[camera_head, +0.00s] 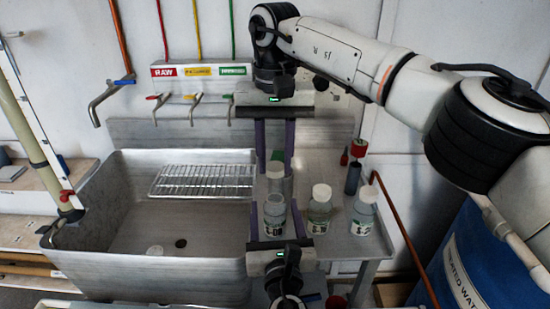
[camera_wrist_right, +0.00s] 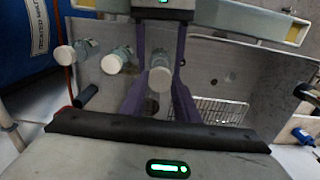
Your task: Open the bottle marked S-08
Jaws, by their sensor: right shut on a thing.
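A clear bottle (camera_head: 274,222) with a green-white label stands upright on the drainboard (camera_head: 340,251); its top looks uncapped. My left gripper (camera_head: 274,205) has its purple fingers on either side of it; whether they touch it is unclear. My right gripper (camera_head: 275,172) comes from the top with its purple fingers shut on a white cap (camera_head: 275,169), above and behind that bottle. The cap also shows between the fingers in the right wrist view (camera_wrist_right: 158,79). A clear body shows below it; I cannot tell whether they are joined. The labels are too small to read.
Two white-capped bottles (camera_head: 319,212) (camera_head: 363,212) stand to the right on the drainboard. A dark cylinder (camera_head: 353,178) is behind them. A blue barrel (camera_head: 480,265) stands at right.

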